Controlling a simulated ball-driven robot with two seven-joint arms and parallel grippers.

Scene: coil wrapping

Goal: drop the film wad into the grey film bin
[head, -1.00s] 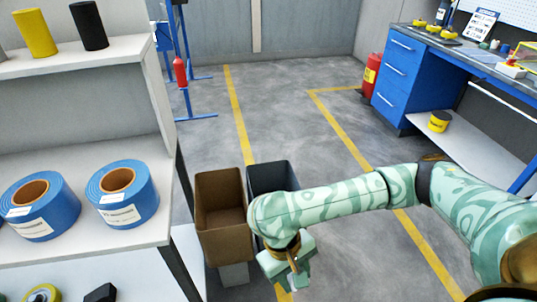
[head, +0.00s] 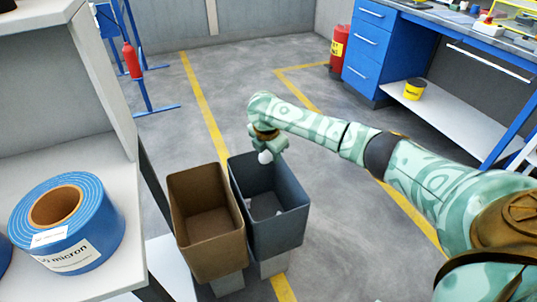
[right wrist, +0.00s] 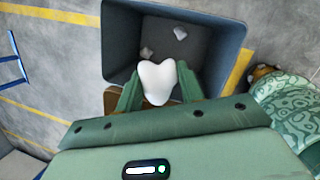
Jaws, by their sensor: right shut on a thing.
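The film wad is a small white lump (head: 265,157) held at the tip of my right gripper (head: 268,148). In the right wrist view the film wad (right wrist: 158,82) sits between the two green fingers of the right gripper (right wrist: 160,88), which are shut on it. My left gripper is out of view.
The brown bin (head: 219,250) stands directly left of the grey bin and looks empty. A shelf with a blue film roll (head: 88,245) is at the left. A blue workbench (head: 368,50) stands at the right back. The floor behind the bins is clear.

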